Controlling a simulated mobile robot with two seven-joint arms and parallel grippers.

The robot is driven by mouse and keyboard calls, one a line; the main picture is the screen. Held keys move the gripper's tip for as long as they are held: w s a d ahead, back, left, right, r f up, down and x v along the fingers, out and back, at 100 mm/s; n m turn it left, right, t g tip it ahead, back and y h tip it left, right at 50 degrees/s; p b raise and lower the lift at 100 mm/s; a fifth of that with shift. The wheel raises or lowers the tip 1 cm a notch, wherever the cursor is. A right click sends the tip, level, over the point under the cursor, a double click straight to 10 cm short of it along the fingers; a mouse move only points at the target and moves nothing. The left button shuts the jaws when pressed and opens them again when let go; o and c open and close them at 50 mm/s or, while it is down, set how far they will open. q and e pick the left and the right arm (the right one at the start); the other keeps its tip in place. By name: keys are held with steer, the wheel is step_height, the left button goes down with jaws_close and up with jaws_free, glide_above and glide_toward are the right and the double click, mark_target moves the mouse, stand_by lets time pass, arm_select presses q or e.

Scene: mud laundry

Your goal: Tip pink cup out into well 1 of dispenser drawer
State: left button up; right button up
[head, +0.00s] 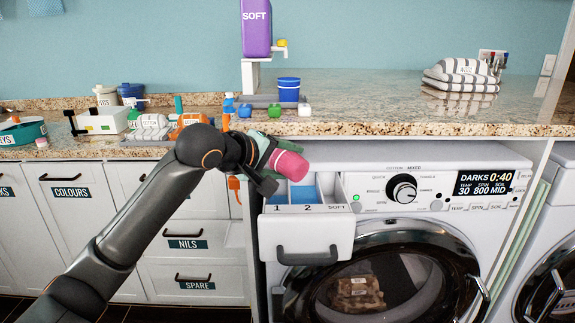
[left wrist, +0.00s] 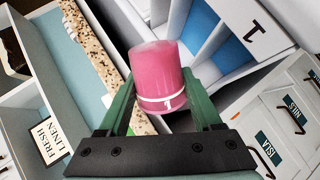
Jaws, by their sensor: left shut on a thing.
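A pink cup (head: 291,165) is held tilted by my left gripper (head: 268,155) above the left end of the open dispenser drawer (head: 315,240). In the left wrist view the pink cup (left wrist: 160,72) sits between the two green fingers of my left gripper (left wrist: 165,105), which are shut on it. The cup's mouth faces away from that camera, so its contents are hidden. The drawer's labels read 1, 2 and SOFT. Well 1 (left wrist: 202,22) shows beside the cup in the left wrist view; in the head view the cup and gripper hang over its side. My right gripper is not in view.
The granite counter edge (head: 400,128) runs just behind and above the drawer. A blue cup (head: 289,89) and a purple SOFT dispenser (head: 256,30) stand on the counter. The washer's control panel (head: 440,190) is right of the drawer. Cabinets stand at left.

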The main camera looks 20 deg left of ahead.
arm_select(q)
steer(key=shift+r+n+h+p, duration=0.3)
steer(key=shift+r+n+p, duration=0.1)
steer(key=shift+p, duration=0.35)
steer(key=p, duration=0.1)
steer(key=n+p, duration=0.1)
steer(key=p, duration=0.1)
steer(key=shift+w+a+r+g+h, duration=0.15)
steer(key=shift+a+g+h, duration=0.1)
steer(key=shift+g+h, duration=0.15)
steer(key=shift+p, duration=0.35)
steer(key=shift+w+a+r+n+h+p, duration=0.15)
steer(key=shift+n+h+p, duration=0.35)
steer(key=shift+p, duration=0.35)
steer(key=shift+a+n+g+p, duration=0.1)
steer(key=shift+n+g+p, duration=0.2)
steer(key=shift+p, duration=0.4)
steer(key=shift+a+n+h+p, duration=0.15)
steer(key=shift+n+h+p, duration=0.3)
steer(key=shift+p, duration=0.55)
steer(key=shift+w+a+h+p, duration=0.15)
steer(key=shift+h+p, duration=0.1)
steer(key=shift+p, duration=0.25)
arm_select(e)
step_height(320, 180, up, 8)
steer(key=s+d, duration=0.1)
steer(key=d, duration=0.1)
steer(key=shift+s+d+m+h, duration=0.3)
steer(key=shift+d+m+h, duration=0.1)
